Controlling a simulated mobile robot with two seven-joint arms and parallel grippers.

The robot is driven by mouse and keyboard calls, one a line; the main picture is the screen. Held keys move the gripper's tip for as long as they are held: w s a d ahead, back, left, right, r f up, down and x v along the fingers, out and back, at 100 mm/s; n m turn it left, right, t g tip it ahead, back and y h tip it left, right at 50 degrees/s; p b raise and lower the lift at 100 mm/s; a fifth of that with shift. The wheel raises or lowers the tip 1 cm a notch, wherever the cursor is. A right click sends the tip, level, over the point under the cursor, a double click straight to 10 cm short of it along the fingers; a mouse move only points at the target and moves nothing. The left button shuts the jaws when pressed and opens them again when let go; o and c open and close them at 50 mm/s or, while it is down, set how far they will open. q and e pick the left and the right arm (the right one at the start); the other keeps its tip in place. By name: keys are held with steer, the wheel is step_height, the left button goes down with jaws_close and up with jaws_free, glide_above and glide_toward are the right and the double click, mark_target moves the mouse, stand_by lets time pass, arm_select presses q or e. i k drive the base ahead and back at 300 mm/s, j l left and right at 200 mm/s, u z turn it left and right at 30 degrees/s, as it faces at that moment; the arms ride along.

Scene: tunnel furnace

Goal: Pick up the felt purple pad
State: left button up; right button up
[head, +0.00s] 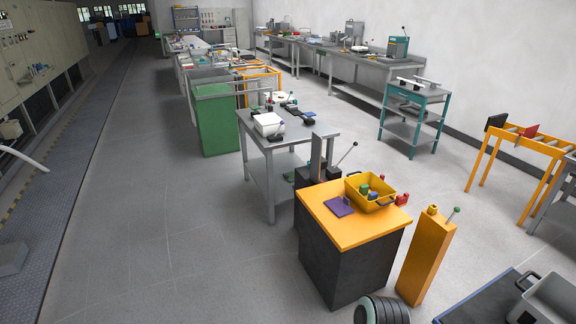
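The purple pad (339,206) lies flat on the left part of an orange-topped dark cabinet (358,237). It is a small, thin, roughly square piece, left of a yellow bin, and its upper side is uncovered. Neither of my grippers shows in the head view.
The yellow bin (383,205) with green and red items stands on the cabinet beside the pad. An orange post (424,262) stands right of the cabinet, and dark rings (381,309) lie in front. A grey table (258,178) stands behind. The floor (190,255) at left is clear.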

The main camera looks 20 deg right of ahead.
mark_target(340, 207)
steer(key=i+j+z, duration=0.1)
steer(key=i+z, duration=0.2)
steer(key=i, duration=1.3)
